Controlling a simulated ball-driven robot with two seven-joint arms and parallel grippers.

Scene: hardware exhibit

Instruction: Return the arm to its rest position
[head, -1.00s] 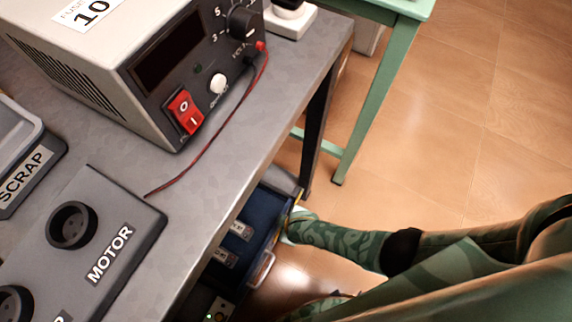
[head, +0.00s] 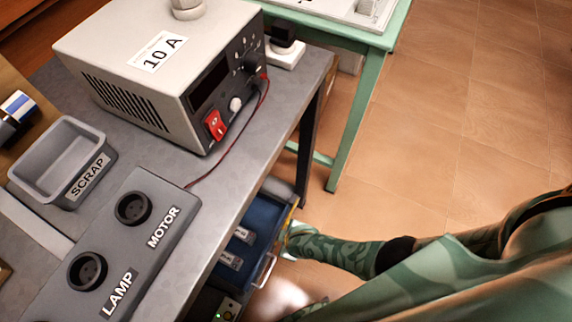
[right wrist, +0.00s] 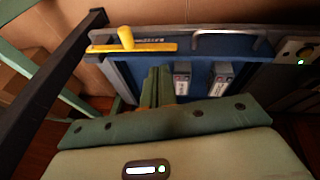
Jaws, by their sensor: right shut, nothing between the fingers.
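My right arm, in a green patterned cover, comes in from the right in the head view. It reaches down beside the grey bench, and its end (head: 292,240) is at the blue drawer (head: 262,218). In the right wrist view my right gripper (right wrist: 160,86) shows as two green fingers close together, shut and empty, in front of the blue drawer (right wrist: 197,70). I cannot tell whether the fingers touch it. Two labelled blocks (right wrist: 182,78) (right wrist: 219,78) sit in the drawer. My left gripper is in neither view.
A power supply (head: 165,75) marked 10 A, a SCRAP bin (head: 62,160) and a LAMP and MOTOR socket box (head: 115,240) stand on the bench (head: 225,190). A yellow handle (right wrist: 130,45) is near the fingers. A green table (head: 345,130) stands behind; open floor (head: 460,120) lies right.

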